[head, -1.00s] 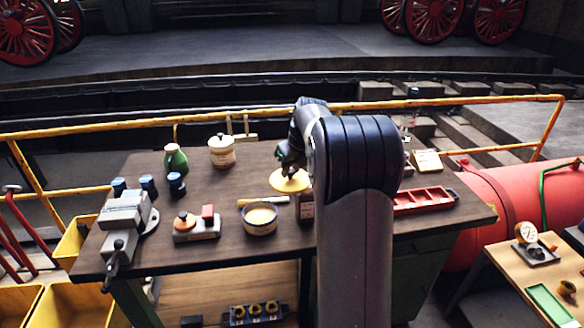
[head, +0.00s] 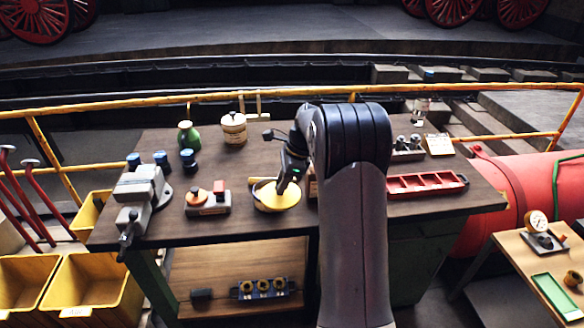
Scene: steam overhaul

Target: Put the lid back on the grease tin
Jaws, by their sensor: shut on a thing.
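The yellow lid (head: 272,201) is a flat round disc held low over the left middle of the workbench. My gripper (head: 284,187) is shut on it from above. The grease tin, a round pale tin, is almost wholly hidden beneath the lid. The lid looks roughly centred over the tin. I cannot tell whether the lid touches the rim or hovers just above it.
On the workbench (head: 330,220), a grey block with orange and red parts (head: 208,202) stands left of the lid, with a vice (head: 142,190) farther left. A green bottle (head: 189,136) and cream pot (head: 234,128) stand behind. A red tray (head: 427,185) lies right.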

